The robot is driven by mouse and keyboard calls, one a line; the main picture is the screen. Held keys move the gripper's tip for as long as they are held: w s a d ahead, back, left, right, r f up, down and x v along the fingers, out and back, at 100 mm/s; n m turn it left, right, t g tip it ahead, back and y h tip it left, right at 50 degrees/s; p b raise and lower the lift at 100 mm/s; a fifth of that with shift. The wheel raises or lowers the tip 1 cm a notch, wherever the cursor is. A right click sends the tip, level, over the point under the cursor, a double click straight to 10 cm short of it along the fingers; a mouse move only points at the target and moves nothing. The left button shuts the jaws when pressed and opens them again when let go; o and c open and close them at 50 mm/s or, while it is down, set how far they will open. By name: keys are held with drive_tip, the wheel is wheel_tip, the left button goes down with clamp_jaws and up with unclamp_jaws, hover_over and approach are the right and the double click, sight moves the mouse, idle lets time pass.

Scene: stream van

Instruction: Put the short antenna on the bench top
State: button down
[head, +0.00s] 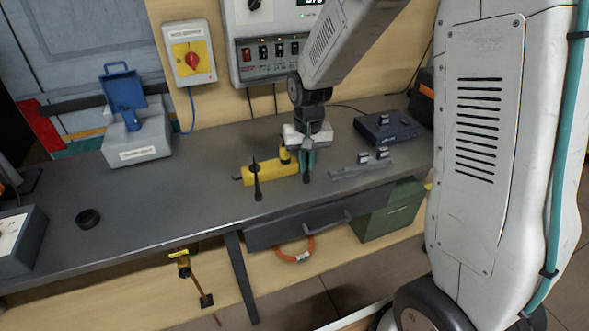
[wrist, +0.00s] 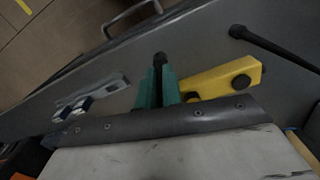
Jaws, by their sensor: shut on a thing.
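My gripper (head: 307,166) has teal fingers pointing down over the bench top (head: 180,200), beside the right end of a yellow device. It is shut on a dark thing, seemingly the short antenna (wrist: 160,58); only its dark end shows past the fingertips. The same end shows below the fingers in the head view (head: 306,179). I cannot tell whether it touches the bench. My gripper also shows in the wrist view (wrist: 158,80). A longer black antenna (head: 257,182) is by the yellow device; it also shows in the wrist view (wrist: 270,44).
The yellow device (head: 280,173) is close left of my gripper. A grey rail with small blocks (head: 350,170) lies to the right, with a dark blue box (head: 388,128) behind. A grey box with a blue lid (head: 137,148) and black ring (head: 88,218) are left. The bench's middle left is clear.

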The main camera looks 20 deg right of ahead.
drive_tip(key=shift+w+a+f, duration=0.35)
drive_tip(key=shift+f, duration=0.3)
drive_tip(key=shift+w+a+f, duration=0.35)
drive_tip(key=shift+w+f, duration=0.05)
drive_tip(key=shift+f, duration=0.2)
drive_tip(key=shift+w+a+f, duration=0.35)
drive_tip(key=shift+f, duration=0.3)
drive_tip(key=shift+f, duration=0.15)
drive_tip(key=c, duration=1.6)
unclamp_jaws()
drive_tip(key=shift+o, duration=0.2)
